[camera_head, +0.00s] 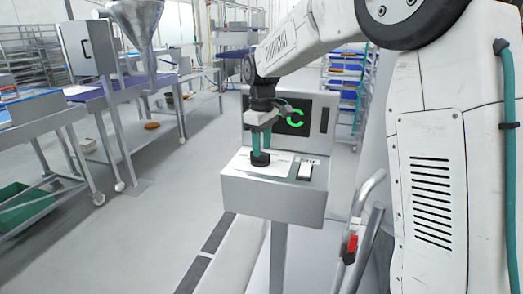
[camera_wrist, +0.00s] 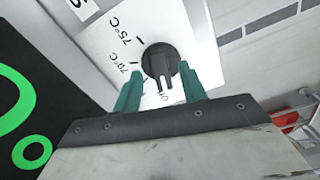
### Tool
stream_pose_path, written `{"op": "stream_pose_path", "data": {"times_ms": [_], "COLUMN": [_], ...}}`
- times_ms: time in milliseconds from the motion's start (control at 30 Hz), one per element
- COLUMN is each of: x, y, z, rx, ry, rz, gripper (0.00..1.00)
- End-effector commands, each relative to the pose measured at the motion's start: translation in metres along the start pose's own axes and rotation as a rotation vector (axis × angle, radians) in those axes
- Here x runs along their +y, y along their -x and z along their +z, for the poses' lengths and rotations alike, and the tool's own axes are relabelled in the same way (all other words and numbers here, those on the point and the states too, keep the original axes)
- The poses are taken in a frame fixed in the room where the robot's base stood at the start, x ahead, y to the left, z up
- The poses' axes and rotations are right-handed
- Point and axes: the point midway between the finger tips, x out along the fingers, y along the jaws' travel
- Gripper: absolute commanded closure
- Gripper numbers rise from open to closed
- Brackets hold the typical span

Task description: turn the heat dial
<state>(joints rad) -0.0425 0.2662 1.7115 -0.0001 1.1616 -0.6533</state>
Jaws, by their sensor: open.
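The heat dial (camera_wrist: 160,60) is a round black knob with a raised ridge, on a white plate (camera_wrist: 98,42) marked 75°C and 70°C. Its ridge points toward the bottom of the wrist view, near a small label that looks like "Off". In the head view the dial (camera_head: 260,159) sits on top of a grey control box (camera_head: 270,198). My gripper (camera_wrist: 161,74) is open, with one teal finger on each side of the dial's ridge. It also shows in the head view (camera_head: 259,148), pointing down over the dial. I cannot tell whether the fingers touch the knob.
A black screen (camera_head: 314,127) with a green symbol stands behind the control box. A small switch (camera_head: 305,170) is right of the dial. Purple-topped tables (camera_head: 110,97) and a green bin (camera_head: 25,207) are at left. A blue-shelved rack (camera_head: 347,90) stands behind.

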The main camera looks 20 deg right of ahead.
Motion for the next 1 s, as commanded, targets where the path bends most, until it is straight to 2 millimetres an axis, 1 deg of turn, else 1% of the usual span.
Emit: {"op": "stream_pose_path", "data": {"times_ms": [33,200,333,467,867,967,1000], "x": [0.000,0.000,0.000,0.000,0.000,0.000,-0.001], "y": [0.011,0.038,0.051,0.056,0.056,0.056,0.052], "z": [-0.001,-0.001,-0.001,-0.001,-0.001,-0.001,0.001], "rx": [0.003,0.002,0.001,0.001,0.000,0.002,-0.004], "ry": [0.000,0.000,0.001,0.001,-0.002,-0.040,-0.071], "rz": [0.002,0.001,0.001,0.001,0.000,0.001,-0.003], "gripper": [0.58,0.58,0.58,0.58,0.58,0.58,0.58]}}
